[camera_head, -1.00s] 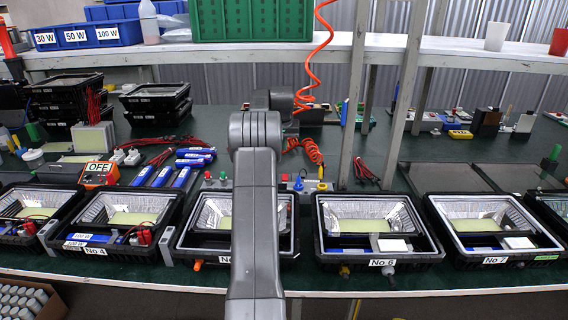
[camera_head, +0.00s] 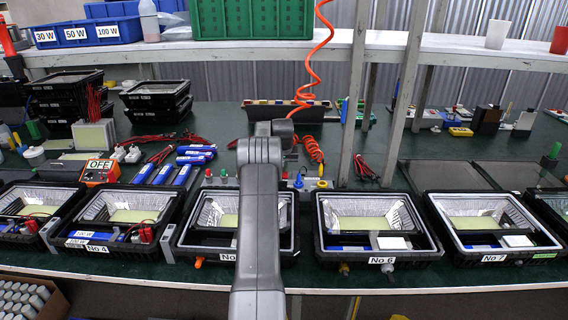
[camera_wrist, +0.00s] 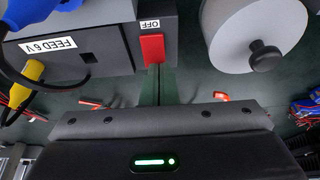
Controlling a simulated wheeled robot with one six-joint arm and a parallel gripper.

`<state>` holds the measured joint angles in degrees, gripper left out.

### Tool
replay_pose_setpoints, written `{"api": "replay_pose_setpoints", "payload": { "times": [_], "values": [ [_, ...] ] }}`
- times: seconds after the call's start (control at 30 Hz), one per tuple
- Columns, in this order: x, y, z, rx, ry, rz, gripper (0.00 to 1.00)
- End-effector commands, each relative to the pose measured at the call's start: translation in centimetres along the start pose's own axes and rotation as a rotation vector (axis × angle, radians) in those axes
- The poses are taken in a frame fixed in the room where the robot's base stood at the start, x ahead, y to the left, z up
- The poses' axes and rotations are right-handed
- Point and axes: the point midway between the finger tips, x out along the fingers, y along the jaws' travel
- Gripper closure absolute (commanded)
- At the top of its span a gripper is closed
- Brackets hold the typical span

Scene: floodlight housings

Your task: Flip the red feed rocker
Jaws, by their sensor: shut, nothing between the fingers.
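The red feed rocker (camera_wrist: 152,49) is on a dark grey box (camera_wrist: 110,35) in the upper middle of the wrist view. An OFF label (camera_wrist: 149,23) sits beside it, and a FEED 6 V label (camera_wrist: 55,45) is on the box's face, upside down in this view. My gripper (camera_wrist: 157,70) is shut and empty. Its narrow fingers point toward the rocker, and their tips appear close to its lower edge. I cannot tell whether they touch it. In the head view my own arm hides the gripper and the rocker.
A blue plug (camera_wrist: 35,8) and a yellow plug (camera_wrist: 27,75) with cables are left of the rocker. A grey round part with a black knob (camera_wrist: 265,57) is close on the right. In the head view, floodlight housings (camera_head: 381,254) line the bench front, and a coiled red hose (camera_head: 312,60) hangs behind.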

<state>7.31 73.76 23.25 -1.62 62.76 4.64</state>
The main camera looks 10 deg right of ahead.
Motion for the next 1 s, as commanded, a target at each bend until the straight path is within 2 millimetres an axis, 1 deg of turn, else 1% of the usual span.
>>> {"api": "replay_pose_setpoints", "payload": {
  "times": [0.23,0.33,0.4,0.63,1.0],
  "values": [
    [0.0,0.0,0.0,0.000,0.000,0.000,1.00],
    [0.4,0.0,0.2,0.000,-0.001,0.000,1.00],
    [0.7,0.3,0.2,0.001,-0.001,0.000,1.00],
    [0.7,0.2,0.4,0.000,-0.002,0.000,1.00],
    [0.1,0.2,1.7,0.000,-0.006,0.000,1.00]
  ]
}}
